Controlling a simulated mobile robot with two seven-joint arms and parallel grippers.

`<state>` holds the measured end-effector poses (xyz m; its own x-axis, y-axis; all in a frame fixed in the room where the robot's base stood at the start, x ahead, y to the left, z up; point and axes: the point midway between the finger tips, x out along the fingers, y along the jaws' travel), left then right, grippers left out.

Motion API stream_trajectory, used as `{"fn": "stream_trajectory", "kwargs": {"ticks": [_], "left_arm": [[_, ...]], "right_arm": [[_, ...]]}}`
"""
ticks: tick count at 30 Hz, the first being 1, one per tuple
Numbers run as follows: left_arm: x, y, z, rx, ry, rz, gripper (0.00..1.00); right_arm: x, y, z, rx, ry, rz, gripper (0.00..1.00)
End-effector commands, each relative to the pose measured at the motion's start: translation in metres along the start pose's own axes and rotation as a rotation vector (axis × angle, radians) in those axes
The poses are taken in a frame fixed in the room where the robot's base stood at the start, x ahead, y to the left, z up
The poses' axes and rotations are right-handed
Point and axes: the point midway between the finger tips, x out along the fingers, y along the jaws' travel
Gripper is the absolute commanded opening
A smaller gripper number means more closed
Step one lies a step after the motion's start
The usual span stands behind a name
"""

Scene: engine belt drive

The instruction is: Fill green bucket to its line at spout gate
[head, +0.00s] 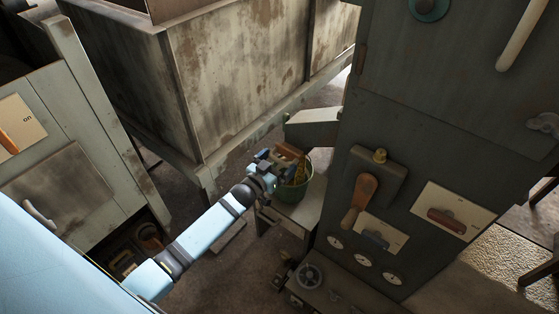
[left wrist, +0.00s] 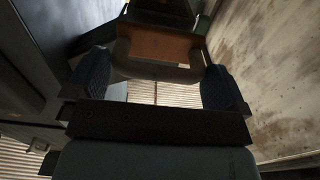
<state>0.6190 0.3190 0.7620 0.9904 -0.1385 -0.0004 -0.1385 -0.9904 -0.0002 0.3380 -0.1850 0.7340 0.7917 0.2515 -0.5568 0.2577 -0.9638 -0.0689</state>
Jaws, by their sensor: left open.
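The green bucket (head: 298,189) stands on a small grey stand (head: 312,205) in the middle of the head view, below the grey spout (head: 313,126) that juts from the tall cabinet. Something yellowish shows inside the bucket; its level and the line are not clear. My left gripper (head: 279,162) is over the bucket's left side, just under the spout, and partly hides it. In the left wrist view my left gripper (left wrist: 157,82) is open, its dark blue pads on either side of a grey bracket-like piece with a brown panel (left wrist: 160,46). I cannot tell whether they touch it.
The tall dark cabinet (head: 418,140) carries a wooden-handled lever (head: 360,200), switch plates and several dials. A large rusty bin (head: 235,75) stands behind. A pale cabinet (head: 75,140) with an orange switch is at left. Bare floor shows between them.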

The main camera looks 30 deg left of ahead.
Motion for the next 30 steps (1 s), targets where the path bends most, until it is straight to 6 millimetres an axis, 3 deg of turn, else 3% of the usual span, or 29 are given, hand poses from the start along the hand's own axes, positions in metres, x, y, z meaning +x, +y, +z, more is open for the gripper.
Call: {"fn": "stream_trajectory", "kwargs": {"ticks": [15,21,30], "left_arm": [[-0.108,0.001,0.000,-0.001,-0.001,0.001,1.00],[-0.126,0.000,-0.001,0.001,0.001,0.000,1.00],[-0.129,0.000,-0.001,0.001,0.001,0.000,1.00]], "right_arm": [[-0.002,0.000,-0.001,0.006,-0.009,0.000,0.00],[-0.002,0.000,-0.002,0.007,-0.009,0.001,0.00],[-0.002,0.000,-0.002,0.007,-0.008,0.001,0.00]]}}
